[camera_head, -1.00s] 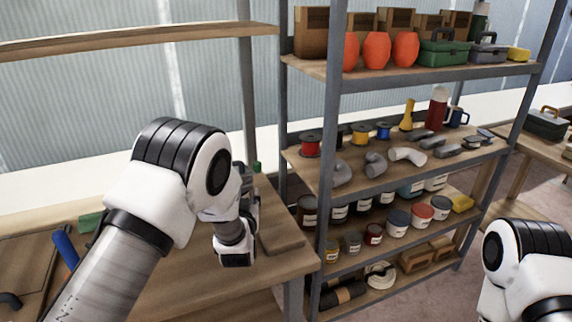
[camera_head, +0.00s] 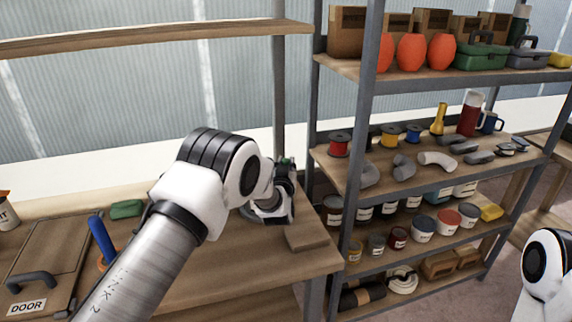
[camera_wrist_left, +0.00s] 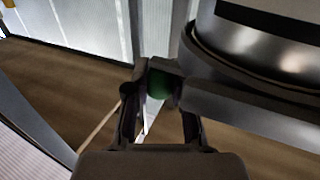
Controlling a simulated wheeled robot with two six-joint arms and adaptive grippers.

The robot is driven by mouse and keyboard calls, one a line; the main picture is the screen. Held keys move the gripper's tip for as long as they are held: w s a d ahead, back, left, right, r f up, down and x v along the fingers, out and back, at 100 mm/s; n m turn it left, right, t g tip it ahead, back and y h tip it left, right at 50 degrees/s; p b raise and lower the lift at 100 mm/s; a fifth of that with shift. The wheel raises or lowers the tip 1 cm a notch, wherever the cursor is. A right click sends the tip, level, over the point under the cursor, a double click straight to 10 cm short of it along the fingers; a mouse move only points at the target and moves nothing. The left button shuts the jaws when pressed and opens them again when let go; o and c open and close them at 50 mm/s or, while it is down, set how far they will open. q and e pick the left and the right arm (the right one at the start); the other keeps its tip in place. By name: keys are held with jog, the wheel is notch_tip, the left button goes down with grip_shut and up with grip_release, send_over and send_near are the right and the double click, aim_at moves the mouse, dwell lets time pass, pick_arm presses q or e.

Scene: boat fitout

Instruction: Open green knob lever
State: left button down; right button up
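A green knob (camera_wrist_left: 160,86) shows in the left wrist view between the fingers of my left gripper (camera_wrist_left: 158,95), close to their tips. I cannot tell whether the fingers press on it. In the head view, a small green spot (camera_head: 287,160) shows at the top of my left gripper (camera_head: 282,180), over the back right part of the wooden bench (camera_head: 200,290). The lever's arm and base are largely hidden by the gripper. My right gripper is outside both views; only part of my right arm shows at the lower right.
A large silver round body (camera_wrist_left: 275,65) fills the upper right of the left wrist view. A wooden board (camera_head: 310,234) lies near the bench's right end. A DOOR panel (camera_head: 40,265) and a blue handle (camera_head: 102,240) are on the left. A loaded shelf rack (camera_head: 375,70) stands right.

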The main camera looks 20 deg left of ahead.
pick_arm(q)
jog(key=shift+s+f, duration=0.1)
jog(key=s+d+m+g+h+b, duration=0.1)
jog(key=s+d+m+g+h, duration=0.1)
jog(key=s+m+h, duration=0.95)
jog(key=s+a+m+g+h+p, duration=0.2)
jog(key=s+a+m+g+h, duration=0.3)
jog(key=s+g+h, duration=0.3)
jog(key=shift+s+a+g+h, duration=0.3)
jog(key=shift+a+g+h, duration=0.4)
jog(key=shift+g, duration=0.5)
jog(key=shift+m, duration=0.25)
jog(key=c, duration=1.2)
grip_release()
jog(key=shift+c, duration=0.2)
jog(key=shift+a, duration=0.1)
